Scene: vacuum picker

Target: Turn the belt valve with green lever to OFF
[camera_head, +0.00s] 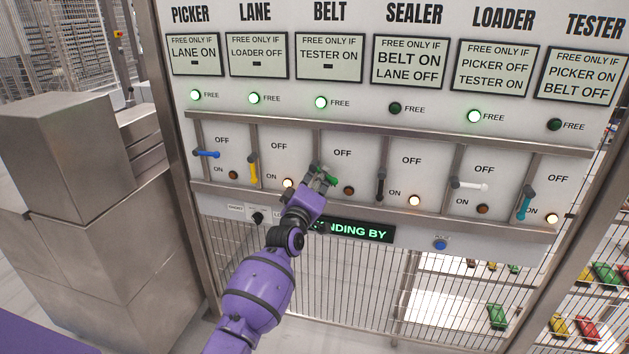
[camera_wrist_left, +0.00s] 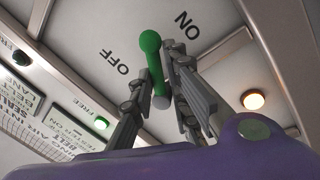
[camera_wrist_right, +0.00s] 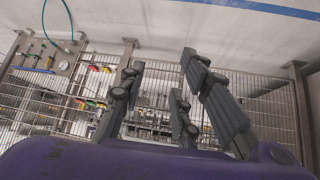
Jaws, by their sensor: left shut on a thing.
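The green lever (camera_wrist_left: 152,62) of the belt valve runs between the fingers of my left gripper (camera_wrist_left: 160,85) in the left wrist view, its handle reaching past them between the OFF and ON marks. My left gripper (camera_head: 322,180) is shut on it. In the head view the green lever (camera_head: 315,168) is partly hidden by the fingers; it seems to point sideways to the right. The belt lamp (camera_head: 348,190) looks unlit. The belt FREE lamp (camera_head: 321,103) is lit. My right gripper (camera_wrist_right: 175,100) is open and empty in the right wrist view.
The blue lever (camera_head: 207,154) and yellow lever (camera_head: 253,170) stand left of the belt valve. The black lever (camera_head: 381,187), white lever (camera_head: 468,185) and teal lever (camera_head: 524,204) stand right. Metal dividers separate the bays. A display (camera_head: 352,229) sits below.

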